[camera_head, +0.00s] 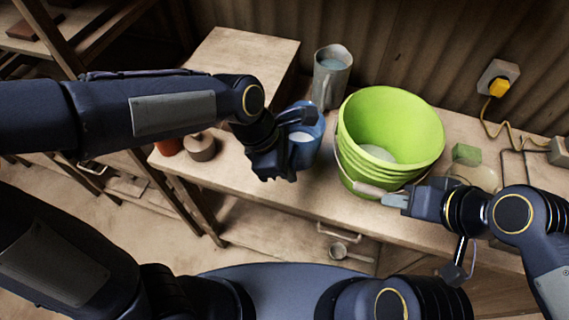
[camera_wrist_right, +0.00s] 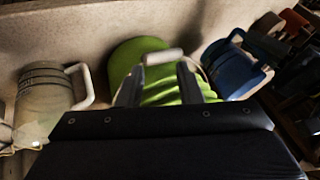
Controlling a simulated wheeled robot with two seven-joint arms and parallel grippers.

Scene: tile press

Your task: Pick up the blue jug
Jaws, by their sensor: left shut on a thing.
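The blue jug (camera_head: 316,131) stands on the wooden bench, left of the green bucket; it also shows in the wrist view (camera_wrist_right: 229,72). My left gripper (camera_head: 285,140) is at the jug's left side and shut on it. Its fingers partly cover the jug, so the exact point of contact is hidden. My right gripper (camera_head: 388,197) is at the front of the green bucket, by the pale grip of its handle. In the wrist view its two fingers (camera_wrist_right: 160,82) stand apart, with the pale grip just beyond their tips.
The green bucket (camera_head: 391,118) stands close right of the jug. A grey pitcher (camera_head: 331,75) is behind the jug, and a clear jug (camera_head: 478,173) is at right. A brown pot (camera_head: 200,148) sits at left. A yellow plug (camera_head: 498,87) is on the wall.

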